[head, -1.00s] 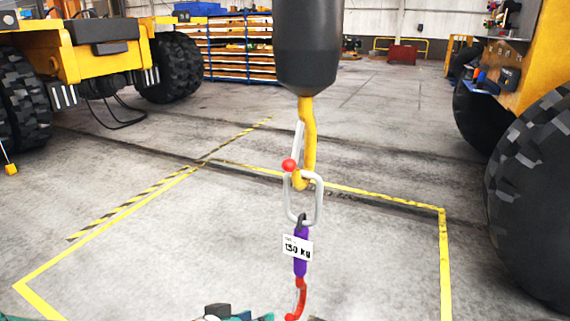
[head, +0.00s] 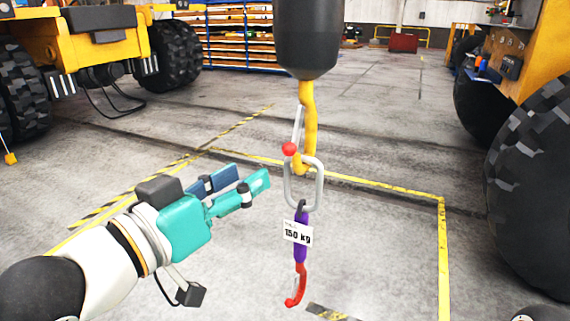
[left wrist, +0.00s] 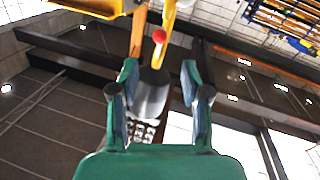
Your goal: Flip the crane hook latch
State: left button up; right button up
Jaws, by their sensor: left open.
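The yellow crane hook (head: 309,120) hangs below a black hook block (head: 308,40). Its thin silver latch (head: 298,125) slants across the hook's opening and has a red knob (head: 289,149) at the lower end. A silver oblong ring (head: 319,187) hangs in the hook. My left gripper (head: 255,182) is open and empty, left of the ring and a little below the red knob, apart from both in the picture. In the left wrist view the red knob (left wrist: 159,37) and yellow hook (left wrist: 169,17) show beyond the spread fingers, near the top. My right gripper is not visible.
Below the ring hang a purple sling piece (head: 300,220) with a 150 kg tag (head: 298,233) and a red hook (head: 296,290). A yellow vehicle (head: 75,50) stands back left, a large tyre (head: 535,190) at right. Floor around the hook is clear.

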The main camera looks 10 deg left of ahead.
aim_at(285, 152)
pick_arm(q)
jog(key=x, duration=1)
jog(key=shift+w+d, duration=0.15)
jog(key=shift+w, duration=0.2)
jog(key=shift+w+d, duration=0.2)
jog(key=shift+w, duration=0.15)
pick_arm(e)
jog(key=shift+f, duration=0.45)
